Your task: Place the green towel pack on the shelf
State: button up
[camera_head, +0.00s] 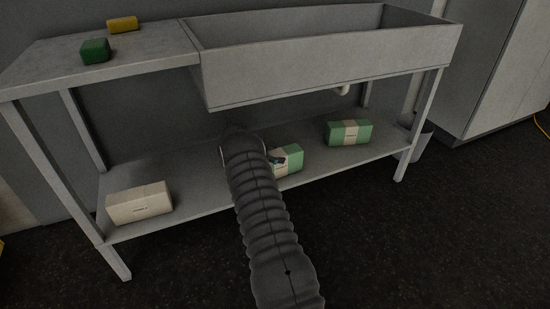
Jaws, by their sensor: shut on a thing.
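A green towel pack (289,159) with a pale band is at the lower shelf (200,178) of the steel sink table, right of my arm's end. My gripper (278,160) is shut on this pack; the arm hides most of the gripper and the pack's left part. I cannot tell whether the pack touches the shelf or is held just above it. A second green towel pack (348,132) with a pale band rests farther right on the same shelf.
A white pack (139,201) lies at the shelf's left end. The sink basin (330,70) overhangs the shelf. A green block (95,51) and a yellow block (122,24) sit on the upper worktop. Table legs stand at the corners.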

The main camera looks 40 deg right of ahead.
jog(key=shift+f, duration=0.15)
jog(key=o, duration=1.8)
jog(key=shift+a+r, duration=0.1)
jog(key=shift+r, duration=0.15)
jog(key=v, duration=1.1)
jog(key=shift+a, duration=0.4)
jog(key=shift+w+r, duration=0.1)
jog(key=shift+w, duration=0.05)
